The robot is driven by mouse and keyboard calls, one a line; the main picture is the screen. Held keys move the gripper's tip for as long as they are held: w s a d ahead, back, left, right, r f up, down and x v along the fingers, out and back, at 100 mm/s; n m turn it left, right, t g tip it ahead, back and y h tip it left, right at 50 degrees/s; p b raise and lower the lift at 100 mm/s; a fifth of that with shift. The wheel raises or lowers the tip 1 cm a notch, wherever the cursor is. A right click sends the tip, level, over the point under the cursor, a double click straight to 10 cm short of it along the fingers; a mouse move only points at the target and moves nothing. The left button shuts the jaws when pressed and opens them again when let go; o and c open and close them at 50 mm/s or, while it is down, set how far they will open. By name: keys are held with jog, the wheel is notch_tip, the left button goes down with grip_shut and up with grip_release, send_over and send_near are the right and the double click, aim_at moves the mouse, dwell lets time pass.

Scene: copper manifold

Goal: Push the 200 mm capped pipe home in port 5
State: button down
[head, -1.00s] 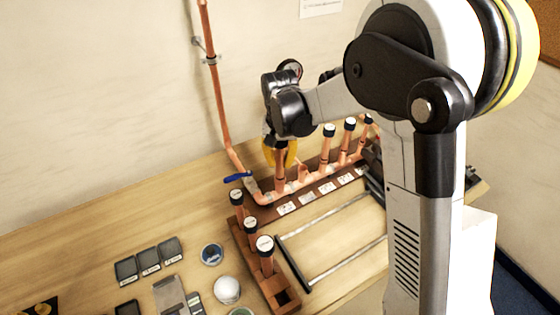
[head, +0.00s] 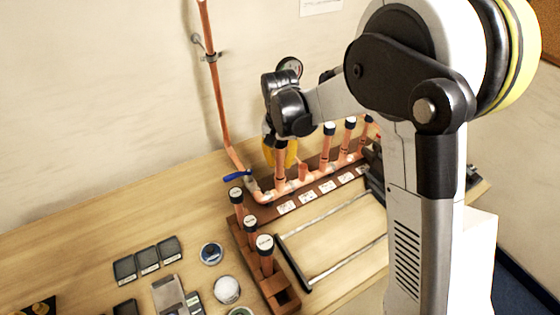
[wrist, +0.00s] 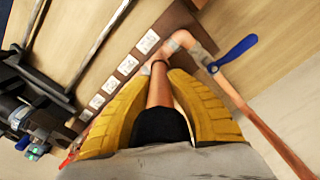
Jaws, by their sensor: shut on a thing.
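My gripper (head: 280,157) has yellow fingers shut on an upright copper pipe at the manifold's left end, by the blue valve handle. In the wrist view the fingers (wrist: 159,82) close on both sides of this capped pipe (wrist: 160,92), black cap towards the camera. Its lower end meets the copper manifold (head: 291,190) at the leftmost port in the head view; how deep it sits I cannot tell. An empty port (head: 303,171) stands just right of it. White label cards (head: 306,195) line the board; their numbers are unreadable.
Several capped pipes (head: 329,142) stand in ports to the right. A wooden rack (head: 283,298) holds three more capped pipes. The blue valve handle (wrist: 236,50) lies close beside my fingers. Small trays, tins and a metal rail frame (head: 340,262) occupy the bench.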

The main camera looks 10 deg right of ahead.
aim_at(280, 145)
dwell(0.3)
jog(key=c, duration=0.7)
grip_release()
jog(key=shift+f, duration=0.1)
jog(key=shift+c, duration=0.2)
jog(key=shift+r+p, duration=2)
jog(key=shift+r, duration=1.55)
jog(key=shift+f, duration=0.1)
